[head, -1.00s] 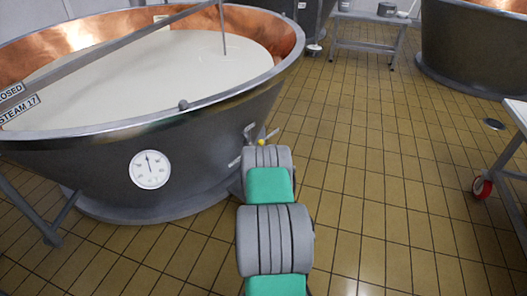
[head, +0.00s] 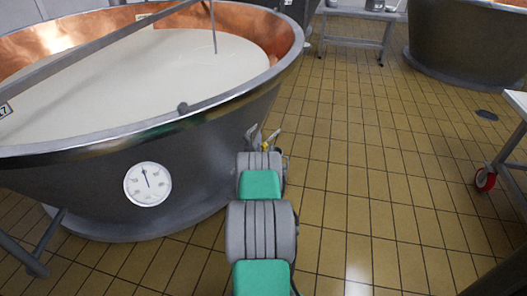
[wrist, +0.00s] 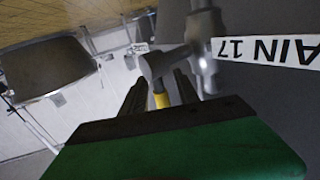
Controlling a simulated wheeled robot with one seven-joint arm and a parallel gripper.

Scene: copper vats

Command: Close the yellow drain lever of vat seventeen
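Vat seventeen (head: 210,140), a wide steel vat with copper inside and pale liquid, fills the left of the head view. The yellow drain lever (wrist: 161,99) shows in the wrist view below the grey metal drain valve (wrist: 170,62). My gripper (wrist: 157,90) has its two dark fingers apart, one on each side of the lever, with gaps seemingly still showing. In the head view the lever (head: 265,147) is a small yellow spot at the end of my arm, low beside the vat wall. My wrist hides much of it.
A white label (wrist: 265,50) reading "AIN 17", upside down, is on the vat beside the valve. A round dial (head: 147,184) is on the vat's front. A wheeled table (head: 510,130) stands at the right. The tiled floor between is clear.

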